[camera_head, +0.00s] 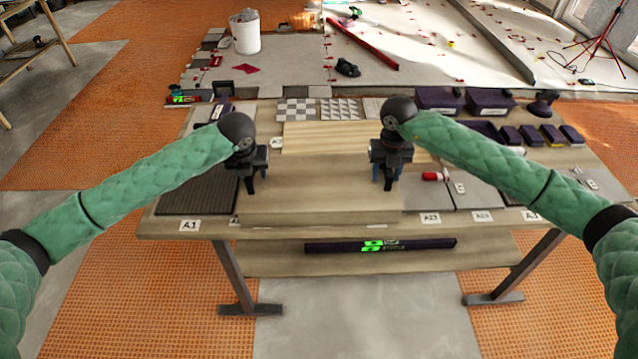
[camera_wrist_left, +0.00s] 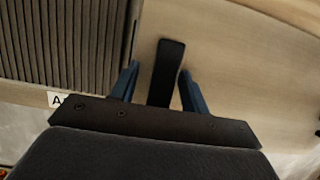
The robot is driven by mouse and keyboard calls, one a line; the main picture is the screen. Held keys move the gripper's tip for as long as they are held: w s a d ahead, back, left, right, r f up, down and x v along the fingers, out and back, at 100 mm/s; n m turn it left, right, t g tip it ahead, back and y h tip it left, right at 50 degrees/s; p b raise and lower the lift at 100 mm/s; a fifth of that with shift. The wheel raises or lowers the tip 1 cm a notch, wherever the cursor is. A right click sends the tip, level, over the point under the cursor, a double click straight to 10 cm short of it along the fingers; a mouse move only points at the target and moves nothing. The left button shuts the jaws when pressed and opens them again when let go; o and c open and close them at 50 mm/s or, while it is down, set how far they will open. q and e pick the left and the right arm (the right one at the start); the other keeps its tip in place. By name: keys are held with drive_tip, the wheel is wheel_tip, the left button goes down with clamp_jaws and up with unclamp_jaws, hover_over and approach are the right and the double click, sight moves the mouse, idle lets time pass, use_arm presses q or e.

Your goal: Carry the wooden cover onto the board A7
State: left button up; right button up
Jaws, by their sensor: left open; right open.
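The wooden cover (camera_head: 320,190), a large pale wooden panel, lies at the middle front of the table. My left gripper (camera_head: 250,185) is open at the cover's left side. In the left wrist view its two blue fingers stand on either side of a black upright handle (camera_wrist_left: 168,75) on the wood (camera_wrist_left: 230,70); whether they touch it I cannot tell. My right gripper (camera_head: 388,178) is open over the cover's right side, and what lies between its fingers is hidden. A lighter wooden board (camera_head: 335,138) lies behind the cover; a partly hidden label (camera_head: 277,142) by it is unreadable.
A dark ribbed mat (camera_head: 195,190) by label A1 lies left of the cover. Grey tiles (camera_head: 475,193), a red-and-white item (camera_head: 433,177) and dark boxes (camera_head: 440,98) are to the right. Patterned tiles (camera_head: 318,109) lie along the back.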

use_arm(q)
clamp_jaws()
use_arm(e)
clamp_jaws()
use_arm(q)
drive_tip(key=shift+r, duration=0.25)
use_arm(e)
drive_tip(key=shift+r, duration=0.25)
